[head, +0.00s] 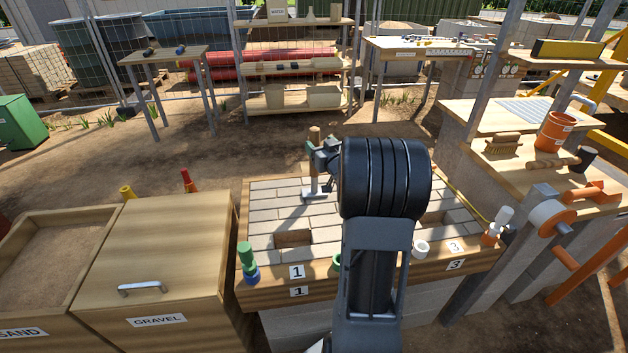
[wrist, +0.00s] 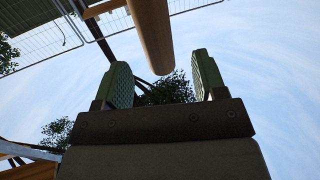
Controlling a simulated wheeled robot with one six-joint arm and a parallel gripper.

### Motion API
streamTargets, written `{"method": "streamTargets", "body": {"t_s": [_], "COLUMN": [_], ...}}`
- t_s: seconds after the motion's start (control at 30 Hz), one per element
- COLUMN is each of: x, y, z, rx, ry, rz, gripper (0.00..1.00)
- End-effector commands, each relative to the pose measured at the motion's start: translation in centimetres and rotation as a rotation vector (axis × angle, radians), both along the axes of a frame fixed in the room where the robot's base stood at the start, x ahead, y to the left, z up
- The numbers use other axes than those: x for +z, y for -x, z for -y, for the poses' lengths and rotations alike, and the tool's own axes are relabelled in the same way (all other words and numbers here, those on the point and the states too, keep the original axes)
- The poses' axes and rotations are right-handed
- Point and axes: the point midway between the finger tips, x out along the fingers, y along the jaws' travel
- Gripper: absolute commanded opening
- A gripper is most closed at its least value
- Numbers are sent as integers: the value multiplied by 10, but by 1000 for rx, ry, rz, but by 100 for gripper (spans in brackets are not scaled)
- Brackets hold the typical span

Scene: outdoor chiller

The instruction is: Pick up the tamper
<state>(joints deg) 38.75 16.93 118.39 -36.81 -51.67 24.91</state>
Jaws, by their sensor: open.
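The tamper stands upright on the brick-paved bench top, with a wooden handle (head: 314,133) and a flat grey metal foot (head: 314,195). In the wrist view the round wooden handle (wrist: 151,32) comes in from the top, in line with the gap between the fingers. My gripper (head: 322,158) is open beside the tamper's upper part, its green fingers apart. In the wrist view the open gripper (wrist: 163,78) has nothing clamped in it. Whether a finger touches the handle cannot be told. My arm hides part of the bench behind it.
The bench's wooden rim (head: 270,297) carries green and blue pieces (head: 247,262), a white ring (head: 421,248) and number labels. The bench top has a square opening (head: 293,238). A gravel box (head: 160,245) stands left. A side shelf at right holds a brush (head: 502,144) and orange bucket (head: 554,131).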

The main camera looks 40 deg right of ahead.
Motion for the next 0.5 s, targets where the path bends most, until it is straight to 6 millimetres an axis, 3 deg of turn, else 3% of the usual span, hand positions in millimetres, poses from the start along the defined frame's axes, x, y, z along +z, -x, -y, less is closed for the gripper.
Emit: {"method": "streamTargets", "body": {"t_s": [0.27, 0.5], "x": [0, -2], "y": [-18, -47], "z": [3, 11], "rx": [0, 0], "ry": [0, -1], "rz": [0, -1], "gripper": [65, 65]}}
